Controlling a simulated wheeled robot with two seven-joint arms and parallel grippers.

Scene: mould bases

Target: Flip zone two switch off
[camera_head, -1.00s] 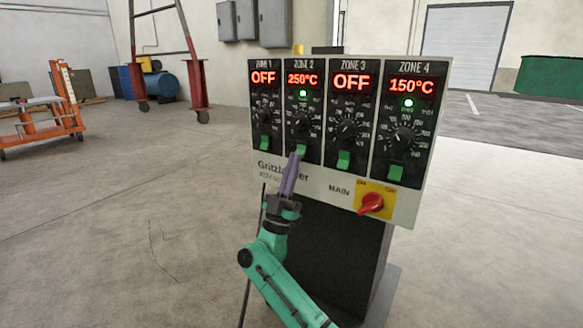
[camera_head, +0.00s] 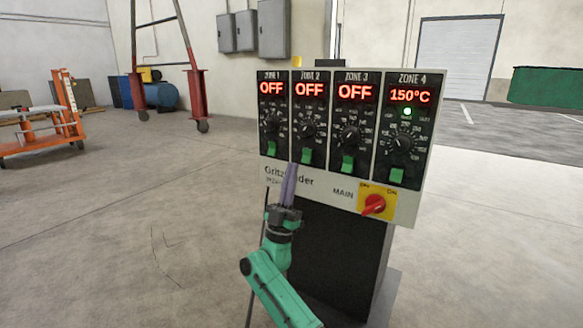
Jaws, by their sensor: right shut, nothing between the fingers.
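The control panel (camera_head: 325,188) has zone displays in a row. The zone two display (camera_head: 309,90) reads OFF in red, and no green light shows under it. The green zone two switch (camera_head: 307,155) sits below its dial (camera_head: 308,130). My right gripper (camera_head: 291,168) is shut and empty, its purple fingers pointing up just below and left of the zone two switch, over the panel's lower edge. I cannot tell whether the fingertips touch the panel. My left gripper is not in view.
Zones one (camera_head: 271,88) and three (camera_head: 354,92) read OFF; zone four (camera_head: 409,95) reads 150°C with a green light. A red main knob (camera_head: 373,204) is on the lower right. The floor around the stand is clear.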

